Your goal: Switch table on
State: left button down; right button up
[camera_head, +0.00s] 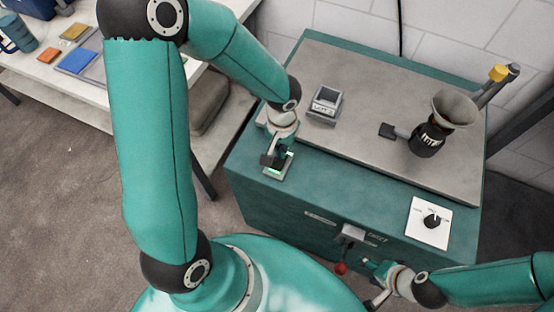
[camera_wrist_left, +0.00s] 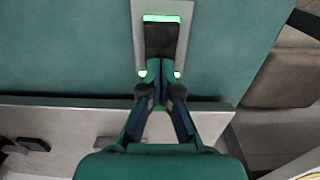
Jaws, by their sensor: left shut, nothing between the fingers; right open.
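The table is a teal cabinet (camera_head: 262,205) with a grey top. A switch (camera_head: 285,172) with a grey plate and green glow sits at its front left; the gripper partly covers it. In the left wrist view the switch (camera_wrist_left: 162,38) shows a dark rocker with a green lit strip at its far end and green glints at its near end. My left gripper (camera_head: 272,160) is shut and empty, its fingertips (camera_wrist_left: 160,72) over the near end of the switch; contact cannot be told. My right gripper (camera_head: 366,280) is open at the cabinet front, near a red ball knob (camera_head: 341,268).
A small grey box (camera_head: 324,104) and a funnel device (camera_head: 452,110) stand on the top. A dial on a white plate (camera_head: 428,222) sits at the front right. A white workbench (camera_head: 92,92) with coloured trays is at the left.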

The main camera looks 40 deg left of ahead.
pick_arm(q)
jog(key=shift+r+p, duration=1.9)
jog(key=shift+r, duration=1.3)
pick_arm(e)
jog(key=shift+r, duration=2.1)
